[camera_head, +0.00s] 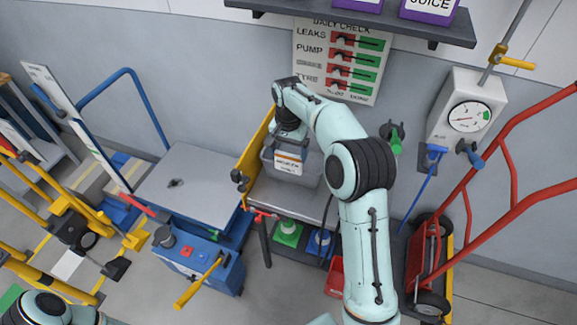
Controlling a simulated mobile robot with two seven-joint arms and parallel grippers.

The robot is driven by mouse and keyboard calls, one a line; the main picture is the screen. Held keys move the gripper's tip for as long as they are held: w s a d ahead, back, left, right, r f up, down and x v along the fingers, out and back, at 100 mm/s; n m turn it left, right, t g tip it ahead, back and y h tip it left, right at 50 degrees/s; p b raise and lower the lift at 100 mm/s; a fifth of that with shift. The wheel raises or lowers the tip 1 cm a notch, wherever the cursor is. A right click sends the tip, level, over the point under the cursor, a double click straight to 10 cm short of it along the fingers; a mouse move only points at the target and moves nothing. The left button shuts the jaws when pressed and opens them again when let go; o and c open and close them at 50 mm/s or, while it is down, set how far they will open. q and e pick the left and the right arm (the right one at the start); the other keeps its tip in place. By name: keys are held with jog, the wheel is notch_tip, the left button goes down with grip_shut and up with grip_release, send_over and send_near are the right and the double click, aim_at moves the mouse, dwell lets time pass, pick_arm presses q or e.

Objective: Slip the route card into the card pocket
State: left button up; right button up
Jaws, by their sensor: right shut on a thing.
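The route card (288,164), white with an orange band, is upright against the front of a grey bin (309,168) on the metal bench. My right gripper (291,146) reaches down from above, shut at the card's top edge. The fingertips are small and partly hidden by my wrist. The card pocket cannot be made out apart from the card and the bin front, so I cannot tell how far the card is in it. My left arm shows only at the bottom left corner; its gripper is out of view.
A yellow panel (254,155) stands just left of the bin. A shelf (350,20) and a daily check board (340,62) are on the wall behind. A blue lift cart (200,262) stands left, a red hand truck (467,200) right. The bench front (290,205) is partly bare.

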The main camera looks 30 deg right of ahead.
notch_tip(320, 180, up, 5)
jog(key=shift+r, duration=0.2)
jog(key=s+a+f+n, duration=0.4)
jog(key=a+f+n, duration=0.15)
jog(key=f, duration=0.35)
jog(key=s+a+f+n, duration=0.4)
jog(key=a+f, duration=0.3)
jog(key=f, duration=0.1)
pick_arm(q)
jog(key=c, duration=0.6)
jog(key=shift+a, duration=0.1)
pick_arm(e)
jog(key=shift+n, duration=0.35)
jog(key=r, duration=0.4)
jog(key=shift+s+a, duration=0.35)
